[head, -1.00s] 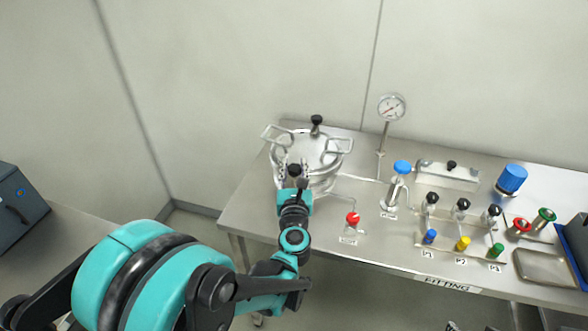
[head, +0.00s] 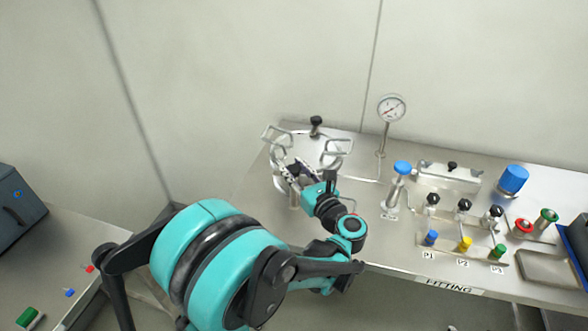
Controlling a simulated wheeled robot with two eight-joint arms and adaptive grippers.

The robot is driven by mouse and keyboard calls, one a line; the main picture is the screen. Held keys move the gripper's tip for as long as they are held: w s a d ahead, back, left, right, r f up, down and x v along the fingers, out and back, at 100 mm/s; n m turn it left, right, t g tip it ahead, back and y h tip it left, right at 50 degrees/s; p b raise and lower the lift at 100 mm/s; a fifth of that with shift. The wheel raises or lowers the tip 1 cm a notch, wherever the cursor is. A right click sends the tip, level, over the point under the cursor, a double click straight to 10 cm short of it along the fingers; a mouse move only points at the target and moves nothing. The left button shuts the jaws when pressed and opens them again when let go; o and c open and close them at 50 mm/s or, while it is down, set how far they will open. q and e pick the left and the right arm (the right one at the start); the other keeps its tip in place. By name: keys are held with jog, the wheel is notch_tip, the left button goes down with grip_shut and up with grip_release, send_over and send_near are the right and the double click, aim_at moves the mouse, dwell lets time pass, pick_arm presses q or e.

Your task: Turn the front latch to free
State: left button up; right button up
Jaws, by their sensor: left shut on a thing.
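The steel vessel (head: 312,146) with its round lid and wire handles stands at the left end of the steel bench. A back latch with a black knob (head: 316,121) stands upright on the far side of its rim. My left gripper (head: 295,170) is at the near side of the rim, where the front latch is. It is shut on the front latch, which is mostly hidden by the fingers. The left wrist reaches in from the lower right of the vessel. My right gripper is not in view.
A pressure gauge (head: 391,108) stands behind and right of the vessel. A blue-capped fitting (head: 402,168), black-knobbed valves (head: 464,206) and a steel tray (head: 547,267) are farther right. A side table (head: 50,250) is at the left.

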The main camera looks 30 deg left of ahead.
pick_arm(q)
jog(key=o, duration=1.2)
jog(key=v, duration=1.2)
jog(key=shift+w, duration=0.15)
